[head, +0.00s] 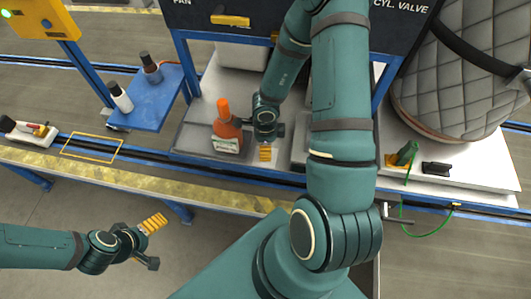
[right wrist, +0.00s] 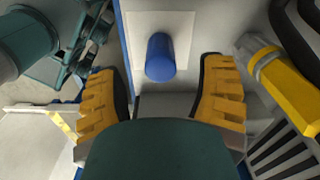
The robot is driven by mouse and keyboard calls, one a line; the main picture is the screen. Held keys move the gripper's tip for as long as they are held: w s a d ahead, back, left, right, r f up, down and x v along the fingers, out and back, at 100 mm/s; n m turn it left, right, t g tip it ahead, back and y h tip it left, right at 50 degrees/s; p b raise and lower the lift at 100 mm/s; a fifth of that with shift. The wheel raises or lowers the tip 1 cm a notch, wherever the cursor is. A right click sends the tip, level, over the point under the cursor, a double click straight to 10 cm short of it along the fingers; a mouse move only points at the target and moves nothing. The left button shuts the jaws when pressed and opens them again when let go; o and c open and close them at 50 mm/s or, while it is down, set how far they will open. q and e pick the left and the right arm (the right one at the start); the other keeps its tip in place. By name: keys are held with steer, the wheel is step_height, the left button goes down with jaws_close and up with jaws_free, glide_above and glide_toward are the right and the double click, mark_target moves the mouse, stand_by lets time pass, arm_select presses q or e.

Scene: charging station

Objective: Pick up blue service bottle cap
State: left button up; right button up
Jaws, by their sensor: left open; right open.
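In the right wrist view a blue cylinder (right wrist: 160,57), which looks like the blue cap, stands on a white square pad (right wrist: 188,35). My right gripper (right wrist: 163,102) has its two yellow ridged fingers spread apart, with the cylinder beyond the gap and nothing held between them. In the head view my right gripper (head: 268,142) is over the workbench, just right of an orange bottle (head: 226,130); I cannot make out the blue cylinder there. My left gripper (head: 153,243) is open and empty at lower left, in front of the bench.
A blue shelf (head: 150,110) at left holds a white bottle (head: 120,98) and a darker bottle (head: 151,68). A yellow cylindrical part (right wrist: 278,78) is beside the right finger in the wrist view. A quilted grey cover (head: 460,80) fills the right.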

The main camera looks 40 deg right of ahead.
step_height(320, 180, down, 4)
steer(key=shift+w+f+b, duration=0.1)
steer(key=shift+f+b, duration=0.05)
steer(key=shift+b, duration=1)
steer(key=shift+c, duration=0.8)
steer(key=c, duration=1)
